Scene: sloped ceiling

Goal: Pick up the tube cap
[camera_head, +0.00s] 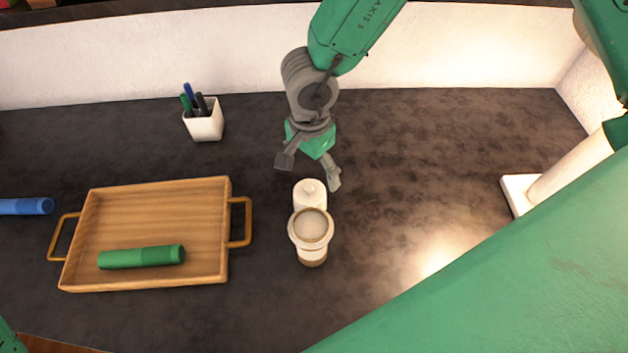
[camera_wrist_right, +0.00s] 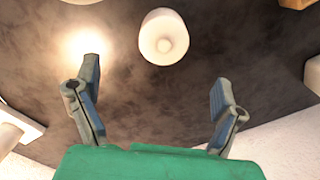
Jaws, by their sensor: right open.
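A short white cylindrical piece (camera_head: 310,194) with a rounded top stands on the dark counter. It also shows in the right wrist view (camera_wrist_right: 163,38), ahead of the fingers and between their lines. I cannot tell for certain whether it is the tube cap. A green tube (camera_head: 125,259) with a differently shaded right end section (camera_head: 165,254), possibly a cap, lies in the wooden tray (camera_head: 228,262). My right gripper (camera_head: 309,171) is open and empty just behind the white piece; its spread fingers also show in the wrist view (camera_wrist_right: 156,82). My left gripper is not seen.
A white cup-like holder with a brown rim and base (camera_head: 311,247) stands directly in front of the white piece. A white pen cup (camera_head: 205,125) stands at the back left. A blue tube (camera_head: 22,206) lies left of the tray. The counter right of centre is clear.

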